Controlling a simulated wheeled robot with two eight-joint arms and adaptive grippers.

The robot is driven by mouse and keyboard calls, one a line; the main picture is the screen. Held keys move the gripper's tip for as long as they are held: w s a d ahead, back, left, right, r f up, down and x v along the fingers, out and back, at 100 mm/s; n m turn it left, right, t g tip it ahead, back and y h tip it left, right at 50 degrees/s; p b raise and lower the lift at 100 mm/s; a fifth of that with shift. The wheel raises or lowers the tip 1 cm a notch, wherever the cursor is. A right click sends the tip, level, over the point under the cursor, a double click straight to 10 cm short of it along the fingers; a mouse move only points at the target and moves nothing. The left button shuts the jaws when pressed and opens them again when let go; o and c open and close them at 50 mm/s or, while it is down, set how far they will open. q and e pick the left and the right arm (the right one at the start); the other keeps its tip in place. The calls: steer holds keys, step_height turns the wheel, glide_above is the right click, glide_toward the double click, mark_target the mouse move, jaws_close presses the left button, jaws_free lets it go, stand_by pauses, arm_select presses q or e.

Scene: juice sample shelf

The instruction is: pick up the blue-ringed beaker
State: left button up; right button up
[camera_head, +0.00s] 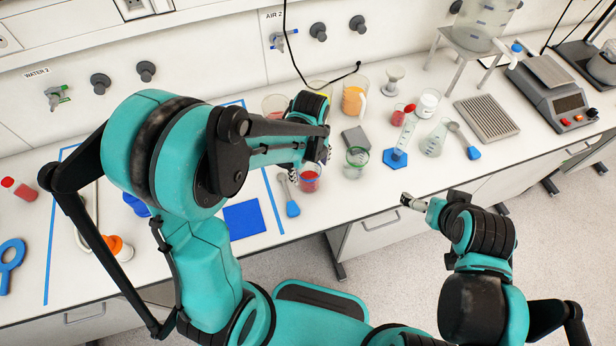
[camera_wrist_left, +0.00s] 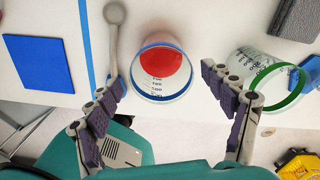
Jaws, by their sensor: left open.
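The blue-ringed beaker (camera_head: 310,182) stands near the table's front edge with red liquid in it. In the left wrist view, the beaker (camera_wrist_left: 163,72) shows from above, its blue rim between my fingers. My left gripper (camera_head: 312,163) is open; in its wrist view the fingers of the gripper (camera_wrist_left: 164,84) lie one to each side of the beaker, apart from it. The gripper partly hides the beaker in the head view. My right gripper (camera_head: 412,203) is off the table's front edge, small, its jaws unclear.
A green-ringed beaker (camera_head: 356,162) stands close on the right, also in the wrist view (camera_wrist_left: 276,82). A spoon with a blue handle (camera_head: 291,207) lies just left. A blue square (camera_head: 244,219) is further left. Red and orange beakers (camera_head: 354,101) stand behind.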

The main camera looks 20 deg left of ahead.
arm_select(q)
steer(key=f, duration=0.2)
steer(key=f+b, duration=0.1)
steer(key=f, duration=0.3)
steer(key=shift+w+a+f+b, duration=0.1)
steer(key=shift+w+f+b, duration=0.15)
steer(key=shift+f+b, duration=0.15)
steer(key=shift+r, duration=0.1)
steer(key=shift+c, duration=0.3)
steer(key=c, duration=1.3)
